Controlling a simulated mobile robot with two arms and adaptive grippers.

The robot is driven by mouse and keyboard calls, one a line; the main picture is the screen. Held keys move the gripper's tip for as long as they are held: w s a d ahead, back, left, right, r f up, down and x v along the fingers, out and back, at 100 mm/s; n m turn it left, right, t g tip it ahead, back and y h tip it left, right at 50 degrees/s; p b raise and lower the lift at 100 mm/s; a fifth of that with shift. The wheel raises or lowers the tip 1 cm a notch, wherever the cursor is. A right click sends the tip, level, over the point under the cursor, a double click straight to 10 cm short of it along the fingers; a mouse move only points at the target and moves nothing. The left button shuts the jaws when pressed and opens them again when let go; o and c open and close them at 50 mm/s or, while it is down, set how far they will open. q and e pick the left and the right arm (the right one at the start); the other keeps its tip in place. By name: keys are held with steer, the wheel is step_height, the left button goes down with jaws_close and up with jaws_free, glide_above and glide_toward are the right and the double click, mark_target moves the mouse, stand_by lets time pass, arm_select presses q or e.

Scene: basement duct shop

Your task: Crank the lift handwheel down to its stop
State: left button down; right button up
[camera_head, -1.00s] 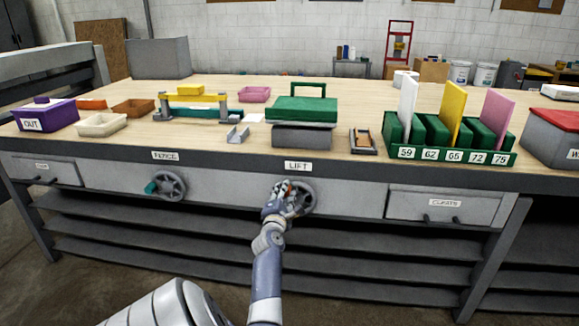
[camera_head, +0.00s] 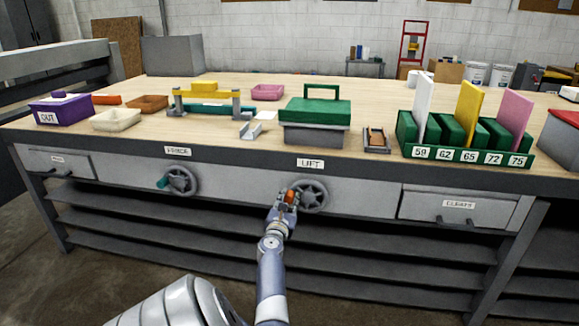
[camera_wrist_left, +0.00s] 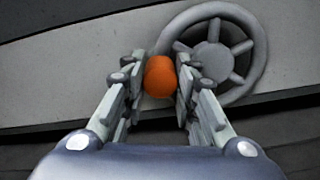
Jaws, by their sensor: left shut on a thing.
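The lift handwheel (camera_head: 311,196) is a grey spoked wheel on the bench front, under the LIFT label (camera_head: 310,163). Its orange knob (camera_head: 291,196) is at the left side of the rim. My left gripper (camera_head: 288,200) is shut on the orange knob. In the left wrist view the orange knob (camera_wrist_left: 160,77) sits between the two fingers of the gripper (camera_wrist_left: 161,80), with the handwheel (camera_wrist_left: 214,56) behind and to the right. Above the label, a green-topped grey block with a handle (camera_head: 316,114) stands on the bench. My right gripper is not in view.
A second handwheel (camera_head: 181,181) with a teal knob is under the FENCE label, to the left. A CLEATS drawer (camera_head: 455,205) is to the right. Open shelves (camera_head: 190,231) run below the bench front. A green rack (camera_head: 465,154) holds upright coloured sheets.

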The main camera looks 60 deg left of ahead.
arm_select(q)
steer(key=shift+s+a+f+n, duration=0.15)
steer(key=shift+f+n, duration=0.1)
steer(key=shift+n, duration=0.25)
steer(key=shift+f, duration=0.1)
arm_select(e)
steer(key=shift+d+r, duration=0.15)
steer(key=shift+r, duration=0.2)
arm_select(q)
steer(key=c, duration=1.4)
jaws_free()
steer(key=shift+f, duration=0.1)
steer(key=shift+c, duration=0.2)
steer(key=shift+o, duration=1)
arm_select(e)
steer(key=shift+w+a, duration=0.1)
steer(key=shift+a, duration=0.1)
arm_select(q)
steer(key=v, duration=1.2)
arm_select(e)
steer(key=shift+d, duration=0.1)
